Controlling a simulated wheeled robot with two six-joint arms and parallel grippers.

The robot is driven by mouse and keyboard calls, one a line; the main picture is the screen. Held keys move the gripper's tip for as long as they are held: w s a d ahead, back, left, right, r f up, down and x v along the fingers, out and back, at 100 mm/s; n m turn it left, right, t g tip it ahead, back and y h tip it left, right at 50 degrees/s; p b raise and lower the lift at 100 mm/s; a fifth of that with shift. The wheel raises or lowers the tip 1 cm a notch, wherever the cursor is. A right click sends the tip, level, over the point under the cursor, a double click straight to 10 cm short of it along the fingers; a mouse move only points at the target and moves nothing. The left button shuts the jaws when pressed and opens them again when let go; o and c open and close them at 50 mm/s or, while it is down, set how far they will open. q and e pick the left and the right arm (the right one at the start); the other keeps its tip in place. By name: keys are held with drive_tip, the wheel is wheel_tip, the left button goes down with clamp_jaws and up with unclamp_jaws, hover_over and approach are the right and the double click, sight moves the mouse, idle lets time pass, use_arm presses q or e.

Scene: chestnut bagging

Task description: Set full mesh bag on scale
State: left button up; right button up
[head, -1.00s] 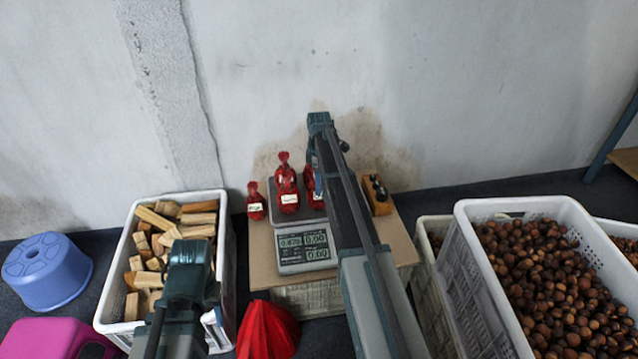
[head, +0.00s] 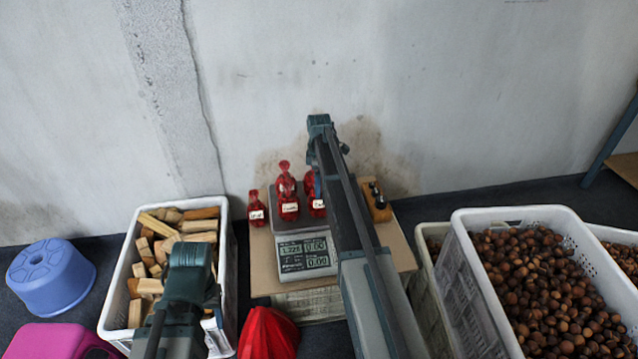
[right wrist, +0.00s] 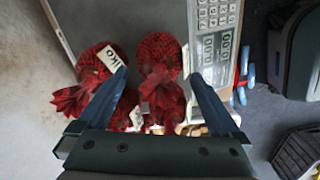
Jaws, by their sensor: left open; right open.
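Two full red mesh bags with white labels stand on the scale (head: 303,255): one on the left of its plate (head: 288,195), one beside it (head: 315,198) partly hidden by my right arm. A smaller-looking red bag (head: 257,210) stands on the board left of the scale. The scale display is lit and shows numbers. In the right wrist view, my right gripper (right wrist: 158,74) is open, its blue fingers spread over the red bags (right wrist: 158,55), with the scale keypad (right wrist: 215,12) beside them. My left gripper (head: 190,252) is open and empty-looking over the wood crate; its fingertips are mostly hidden.
A white crate of wood blocks (head: 228,235) stands left, a white crate of chestnuts (head: 465,255) right. A red cone-like thing (head: 268,333) lies in front of the board (head: 262,275). A wooden holder with dark items (head: 377,203) is right of the scale. Blue (head: 50,275) and pink stools are far left.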

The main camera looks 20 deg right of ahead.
wheel_tip(320, 180, up, 9)
drive_tip(key=p, duration=0.8)
drive_tip(key=s+a+r+m+p, duration=0.2)
drive_tip(key=s+a+r+p, duration=0.5)
drive_tip(key=s+a, duration=0.3)
drive_tip(key=s+a+r+m+p, duration=0.3)
drive_tip(key=s+a+r+p, duration=0.4)
drive_tip(key=s+a, duration=0.3)
drive_tip(key=s+a+r+m+h+p, duration=0.1)
drive_tip(key=s+a+r+m+p, duration=0.2)
drive_tip(key=s+a+r+p, duration=0.5)
drive_tip(key=s+a, duration=0.3)
drive_tip(key=s, duration=0.2)
drive_tip(key=shift+s, duration=0.25)
